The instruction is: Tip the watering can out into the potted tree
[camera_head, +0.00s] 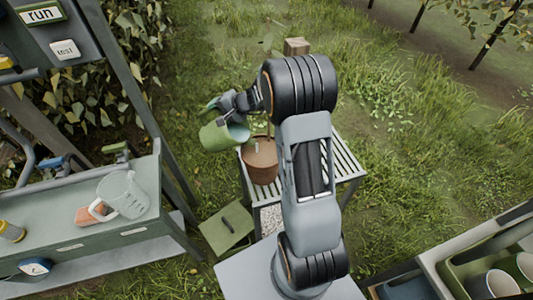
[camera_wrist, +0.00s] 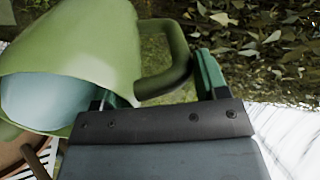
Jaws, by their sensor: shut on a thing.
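The green watering can (camera_head: 222,134) hangs in the air just left of and above the brown pot of the potted tree (camera_head: 261,170). My gripper (camera_head: 226,106) is shut on the can's handle, which runs between the green fingers in the wrist view (camera_wrist: 168,66). The can (camera_wrist: 90,45) looks tilted, with its pale blue inside showing. I cannot tell whether water is coming out. The pot holds brown soil and stands on a slatted bench. My arm hides part of the tree. The pot's rim (camera_wrist: 12,155) shows at the lower left of the wrist view.
The slatted bench (camera_head: 345,165) stands on grass. At left a grey workbench (camera_head: 75,205) holds a clear jug (camera_head: 124,192) and an orange block (camera_head: 88,216). A green box (camera_head: 226,228) lies below the pot. Crates with white cups (camera_head: 500,280) are at lower right.

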